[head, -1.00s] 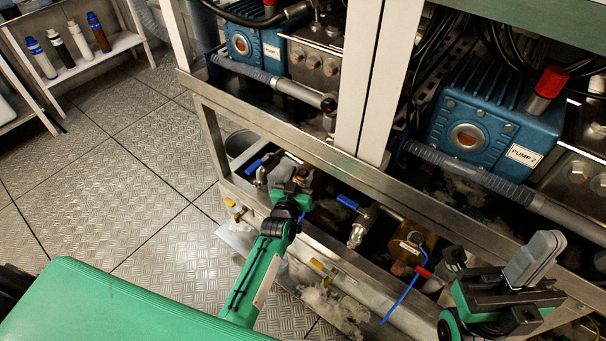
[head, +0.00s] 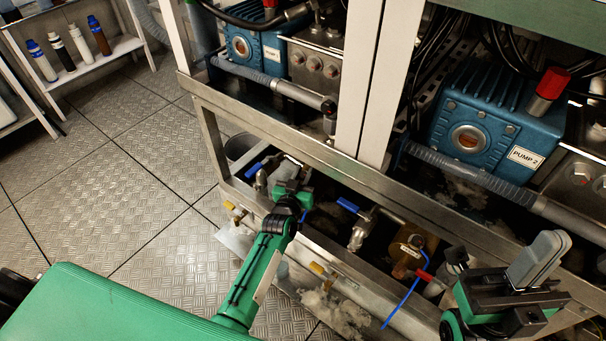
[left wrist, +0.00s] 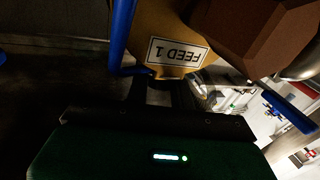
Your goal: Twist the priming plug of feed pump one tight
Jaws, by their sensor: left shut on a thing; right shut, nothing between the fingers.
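In the left wrist view, the yellow-brass body of feed pump one (left wrist: 178,40) carries an upside-down label reading FEED 1. A large brown faceted block (left wrist: 250,35) fills the upper right, close to the camera. My left gripper (left wrist: 165,92) has its dark fingers at the pump, just below the label. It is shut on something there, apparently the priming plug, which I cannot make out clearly. In the head view my left gripper (head: 290,180) is inside the lower frame and hides feed pump one. My right gripper (head: 538,258) is shut and empty, its grey fingers pointing up.
A blue tube (left wrist: 121,35) runs close beside the fingers. Blue-handled valves (head: 358,228) and a second brass pump (head: 425,252) sit to the right in the lower frame. The steel rail (head: 325,165) runs above. Blue PUMP 2 (head: 492,125) stands higher right. Floor at left is clear.

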